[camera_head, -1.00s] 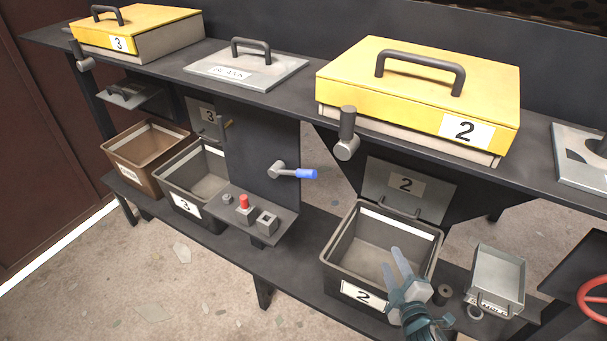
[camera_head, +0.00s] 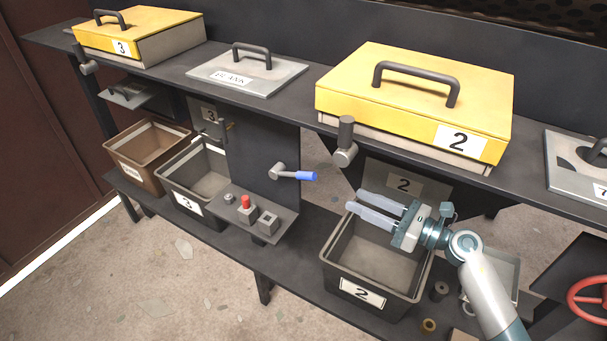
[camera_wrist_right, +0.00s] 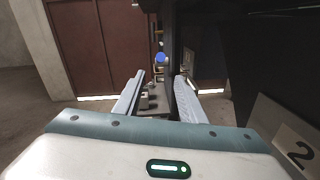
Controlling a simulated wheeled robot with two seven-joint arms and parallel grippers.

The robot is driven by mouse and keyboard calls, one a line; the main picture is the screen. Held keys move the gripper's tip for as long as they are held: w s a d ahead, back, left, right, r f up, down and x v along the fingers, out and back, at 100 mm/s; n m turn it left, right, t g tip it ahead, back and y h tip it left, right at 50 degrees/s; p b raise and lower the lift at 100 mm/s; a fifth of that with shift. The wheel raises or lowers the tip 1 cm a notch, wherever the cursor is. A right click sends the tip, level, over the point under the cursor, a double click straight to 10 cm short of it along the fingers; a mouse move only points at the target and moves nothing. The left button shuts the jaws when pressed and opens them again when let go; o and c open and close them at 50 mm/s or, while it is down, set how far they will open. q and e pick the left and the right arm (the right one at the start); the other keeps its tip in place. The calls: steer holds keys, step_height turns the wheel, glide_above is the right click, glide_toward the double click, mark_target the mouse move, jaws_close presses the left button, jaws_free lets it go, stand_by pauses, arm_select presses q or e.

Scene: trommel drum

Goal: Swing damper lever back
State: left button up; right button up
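A lever with a blue grip (camera_head: 294,174) sticks out sideways to the right from the dark upright panel (camera_head: 262,150). The blue end of its grip (camera_wrist_right: 161,57) also shows in the right wrist view, ahead between the fingers. My right gripper (camera_head: 356,200) is over the bin marked 2, its fingers pointing left towards the lever. It is to the right of the blue grip and lower in the picture, apart from it. In the right wrist view the fingers (camera_wrist_right: 159,77) are spread with nothing between them. My left gripper is not in view.
Below the lever a small shelf (camera_head: 265,232) carries a red button (camera_head: 245,202). Bin 2 (camera_head: 345,284) is under my right gripper. A grey-black handle (camera_head: 345,142) hangs at the upper shelf's edge below yellow box 2 (camera_head: 340,100). Space between gripper and lever looks clear.

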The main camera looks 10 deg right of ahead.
steer(key=shift+w+a, duration=0.1)
steer(key=p, duration=0.6)
glide_toward(304, 174)
steer(key=x, duration=0.6)
steer(key=f+x, duration=0.1)
steer(key=x, duration=0.2)
steer(key=shift+w, duration=0.25)
steer(key=shift+w+a+f, duration=0.1)
steer(key=shift+w+a, duration=0.35)
jaws_close()
